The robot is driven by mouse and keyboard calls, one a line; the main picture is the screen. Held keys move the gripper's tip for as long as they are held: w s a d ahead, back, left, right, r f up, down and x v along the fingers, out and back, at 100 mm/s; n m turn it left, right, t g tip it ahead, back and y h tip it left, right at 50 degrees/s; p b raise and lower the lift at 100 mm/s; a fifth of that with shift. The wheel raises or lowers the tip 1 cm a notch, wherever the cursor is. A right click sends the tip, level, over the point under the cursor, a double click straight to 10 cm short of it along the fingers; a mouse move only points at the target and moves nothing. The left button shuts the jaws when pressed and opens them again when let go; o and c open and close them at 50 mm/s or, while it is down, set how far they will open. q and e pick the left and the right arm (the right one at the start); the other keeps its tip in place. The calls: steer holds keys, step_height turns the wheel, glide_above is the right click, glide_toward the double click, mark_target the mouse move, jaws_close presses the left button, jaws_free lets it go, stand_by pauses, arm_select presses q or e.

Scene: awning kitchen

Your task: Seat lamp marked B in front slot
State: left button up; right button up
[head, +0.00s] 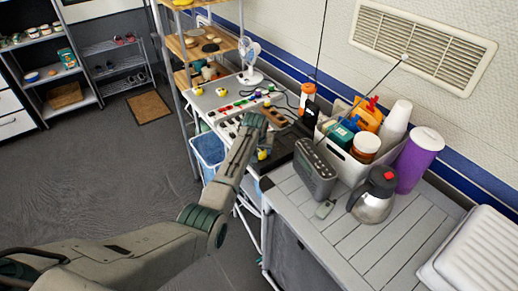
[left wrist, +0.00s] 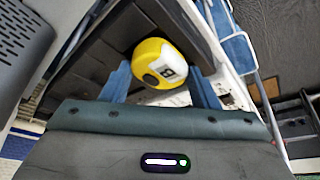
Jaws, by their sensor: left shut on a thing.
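The yellow lamp with a white label marked B (left wrist: 158,62) is between the blue fingers of my left gripper (left wrist: 160,84) in the left wrist view. The gripper is shut on it. Other small yellow pieces (head: 222,92) sit on the worktop farther back. The front slot cannot be made out; my arm and gripper cover part of that area. My right gripper is not in view.
A dark radio (head: 315,171), a white bin of bottles (head: 345,161), a steel kettle (head: 373,195) and a purple cylinder (head: 418,160) stand on the right. A white fan (head: 250,62) is at the back. The slatted counter front (head: 355,247) is clear.

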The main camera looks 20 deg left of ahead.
arm_select(q)
steer(key=shift+f, duration=0.1)
steer(key=o, duration=1.2)
steer(key=shift+o, duration=0.2)
steer(key=shift+r+p, duration=0.45)
steer(key=shift+p, duration=0.1)
steer(key=shift+r+p, duration=3.05)
steer(key=shift+p, duration=0.05)
